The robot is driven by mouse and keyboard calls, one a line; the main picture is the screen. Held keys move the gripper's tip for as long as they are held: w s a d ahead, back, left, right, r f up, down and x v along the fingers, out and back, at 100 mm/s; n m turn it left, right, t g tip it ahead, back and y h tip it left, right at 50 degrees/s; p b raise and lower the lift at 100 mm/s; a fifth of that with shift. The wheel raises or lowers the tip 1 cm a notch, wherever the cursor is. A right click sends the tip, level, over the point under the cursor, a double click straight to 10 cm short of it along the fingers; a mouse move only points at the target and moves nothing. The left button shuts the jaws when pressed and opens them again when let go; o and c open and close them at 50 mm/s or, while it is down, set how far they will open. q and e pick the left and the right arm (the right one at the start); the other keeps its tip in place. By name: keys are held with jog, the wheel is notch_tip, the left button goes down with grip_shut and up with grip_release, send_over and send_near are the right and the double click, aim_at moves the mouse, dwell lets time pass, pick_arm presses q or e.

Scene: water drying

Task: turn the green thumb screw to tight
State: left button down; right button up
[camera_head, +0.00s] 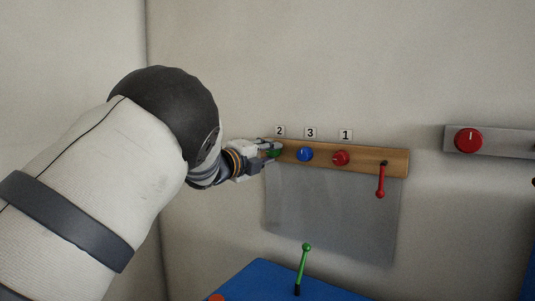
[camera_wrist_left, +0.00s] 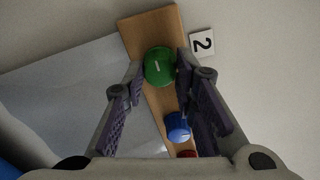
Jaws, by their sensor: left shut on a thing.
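The green thumb screw (camera_wrist_left: 158,68) is a round knob with a short white mark, near one end of a wooden rail (camera_wrist_left: 139,38), beside the label 2 (camera_wrist_left: 202,41). In the head view only a little of the green thumb screw (camera_head: 274,154) shows, at the rail's left end. My left gripper (camera_head: 270,149) is at it, shut on it, with one finger on each side in the wrist view. My right gripper is in neither view.
A blue knob (camera_head: 305,154) and a red knob (camera_head: 341,158) sit close by on the rail, under labels 3 and 1. A red lever (camera_head: 381,181) hangs at its right end. A grey sheet (camera_head: 330,215) is below. A green lever (camera_head: 303,266) stands on a blue surface (camera_head: 258,284).

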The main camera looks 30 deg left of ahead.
pick_arm(q)
jog(key=c, duration=1.3)
grip_release()
jog(key=s+a, duration=0.1)
jog(key=s, duration=1.1)
jog(key=shift+a, duration=0.25)
